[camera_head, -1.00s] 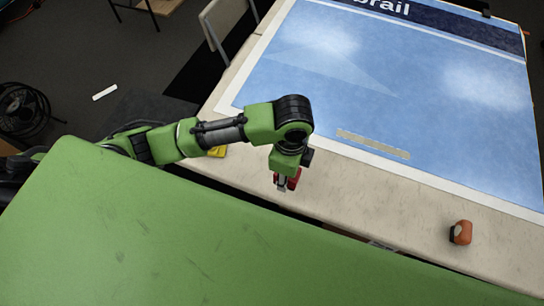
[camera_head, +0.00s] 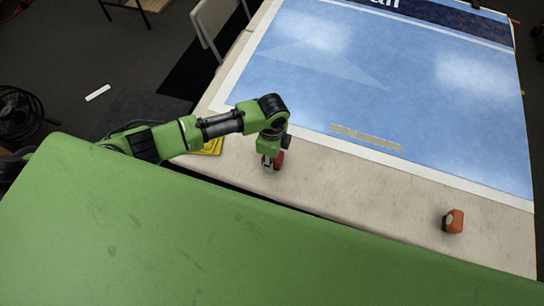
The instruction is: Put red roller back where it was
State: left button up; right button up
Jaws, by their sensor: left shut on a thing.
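A small red roller (camera_head: 279,158) shows at the tip of my left gripper (camera_head: 269,162), over the pale near strip of the table. The gripper is shut on it and hides part of it. I cannot tell whether the roller touches the table. My right gripper is not in view.
The table (camera_head: 380,190) carries a blue film sheet (camera_head: 380,90) with a pale strip (camera_head: 366,137) near its lower edge. An orange object (camera_head: 453,221) stands at the right. A yellow item (camera_head: 210,147) lies partly behind my left arm. The near table strip between is clear.

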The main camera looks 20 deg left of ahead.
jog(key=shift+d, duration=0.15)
pick_arm(q)
jog(key=shift+f, duration=0.15)
jog(key=o, duration=1.1)
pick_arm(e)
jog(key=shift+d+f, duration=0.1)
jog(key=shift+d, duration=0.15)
pick_arm(q)
jog(key=shift+r, duration=0.25)
notch_tip(320, 180, up, 12)
jog(key=shift+f+b, duration=0.1)
jog(key=shift+b, duration=0.4)
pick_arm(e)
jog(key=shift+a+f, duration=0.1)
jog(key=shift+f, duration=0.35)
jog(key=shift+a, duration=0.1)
